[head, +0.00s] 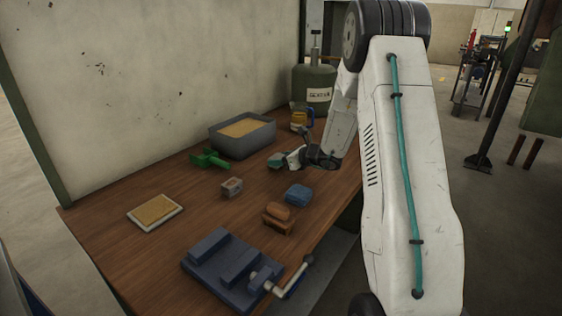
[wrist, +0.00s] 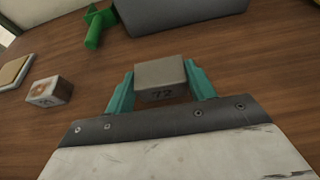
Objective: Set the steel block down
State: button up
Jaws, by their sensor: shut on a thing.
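My gripper (head: 279,160) is over the far right part of the wooden bench (head: 185,187). In the wrist view my gripper (wrist: 161,88) has its two teal fingers shut on the sides of a grey steel block (wrist: 160,75), marked with what looks like 72. The block is level between the fingertips. I cannot tell whether its underside touches the bench. A second small block (head: 232,187), grey with a brownish top, sits on the bench; it also shows at the left of the wrist view (wrist: 48,92).
A grey bin (head: 232,148) of yellowish material and a green scoop (head: 208,159) lie behind and left of my gripper. A blue lump (head: 298,195), a brown brush (head: 278,215), a blue vise (head: 232,270) and a framed pad (head: 155,211) are nearer. Bare wood lies between them.

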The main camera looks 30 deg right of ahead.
jog(key=shift+f, duration=0.3)
jog(key=shift+f, duration=0.15)
jog(key=o, duration=1.6)
